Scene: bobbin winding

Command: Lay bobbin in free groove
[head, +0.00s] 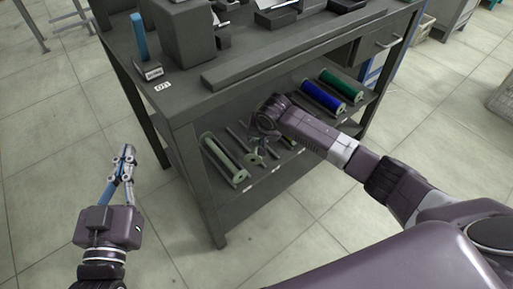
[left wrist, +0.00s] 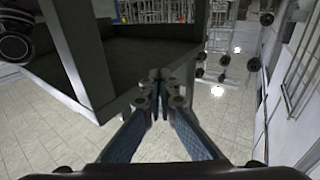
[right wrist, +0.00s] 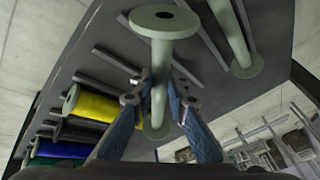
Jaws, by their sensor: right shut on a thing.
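My right gripper (right wrist: 155,100) is shut on the shaft of a pale green, empty bobbin (right wrist: 160,65) in the right wrist view. One round flange is far out beyond the fingers and the other lies between them. In the head view my right gripper (head: 257,145) is over the lower shelf, mostly hiding this bobbin. Another pale bobbin (head: 223,158) lies on the shelf to the left, also in the right wrist view (right wrist: 235,40). Bare rails (right wrist: 115,62) with open shelf between them show beside the held bobbin. My left gripper (head: 126,152) is shut and empty, off the table's left side.
A blue bobbin (head: 323,97) and a green one (head: 341,85) lie at the shelf's right. A yellow bobbin (right wrist: 90,103) and a black one (right wrist: 82,130) show beside them in the right wrist view. The tabletop (head: 190,88) overhangs the shelf.

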